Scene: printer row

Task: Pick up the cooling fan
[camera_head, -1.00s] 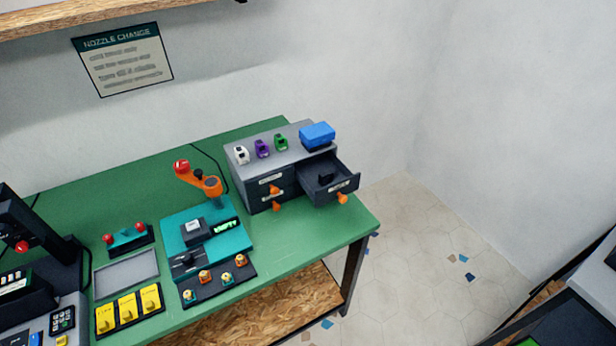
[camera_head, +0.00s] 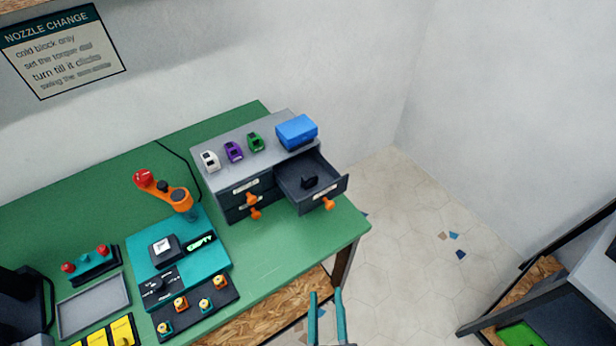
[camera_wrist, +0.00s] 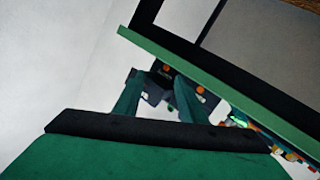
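A small black part (camera_head: 309,182), which looks like the cooling fan, lies in the open top-right drawer (camera_head: 335,187) of the grey cabinet (camera_head: 228,168). It is too small to make out its details. My gripper (camera_head: 327,294) shows at the bottom of the head view, with two teal fingers apart and nothing between them. It is in front of the bench and well short of the drawer. In the wrist view my gripper (camera_wrist: 158,88) also shows its fingers apart, with the cabinet (camera_wrist: 182,92) behind them.
A blue box (camera_head: 297,132) and white, purple and green parts stand on the cabinet. The green bench (camera_head: 290,245) holds a teal station (camera_head: 170,250) with an orange arm (camera_head: 176,196) left of the cabinet.

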